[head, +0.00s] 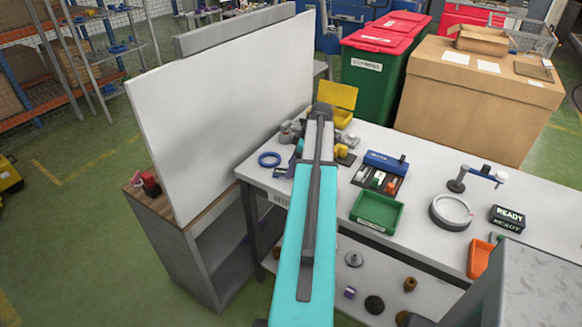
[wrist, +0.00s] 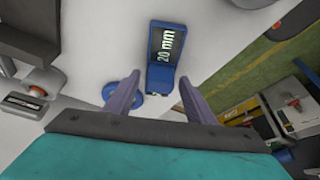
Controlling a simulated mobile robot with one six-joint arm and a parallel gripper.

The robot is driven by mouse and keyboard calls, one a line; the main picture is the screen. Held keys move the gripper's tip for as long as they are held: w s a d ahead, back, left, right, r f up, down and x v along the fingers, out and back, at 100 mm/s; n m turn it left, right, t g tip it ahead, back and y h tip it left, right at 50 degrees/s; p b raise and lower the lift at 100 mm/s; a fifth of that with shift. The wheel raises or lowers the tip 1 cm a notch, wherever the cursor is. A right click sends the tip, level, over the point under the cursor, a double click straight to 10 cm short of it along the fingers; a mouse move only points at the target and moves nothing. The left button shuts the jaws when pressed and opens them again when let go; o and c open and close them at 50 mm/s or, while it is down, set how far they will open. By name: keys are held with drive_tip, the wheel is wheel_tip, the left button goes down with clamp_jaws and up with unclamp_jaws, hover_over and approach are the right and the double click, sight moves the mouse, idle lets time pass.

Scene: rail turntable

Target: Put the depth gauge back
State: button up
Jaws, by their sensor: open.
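My gripper (wrist: 158,79) is open in the wrist view, with its two purple fingers apart. Between and just beyond the fingertips is a blue block (wrist: 155,76) with a dark face reading "20 mm"; I cannot tell whether the fingers touch it. A blue round thing (wrist: 137,101) shows partly behind the left finger. In the head view my arm covers most of the gripper, near the bench's left end. I cannot tell for sure which thing is the depth gauge. A blue case with small tools (head: 385,166) lies right of my arm.
A blue ring (head: 269,159) lies at the bench's left end. A green tray (head: 377,211), a round dial (head: 451,211), a stand (head: 477,177), a READY sign (head: 507,217) and an orange bin (head: 481,258) are on the bench (head: 425,165). A white panel (head: 225,110) rises at left.

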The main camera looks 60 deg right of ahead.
drive_tip(key=shift+r, duration=0.1)
drive_tip(key=b+v, duration=0.2)
drive_tip(key=v, duration=1)
drive_tip(key=shift+b, duration=0.4)
idle(0.7)
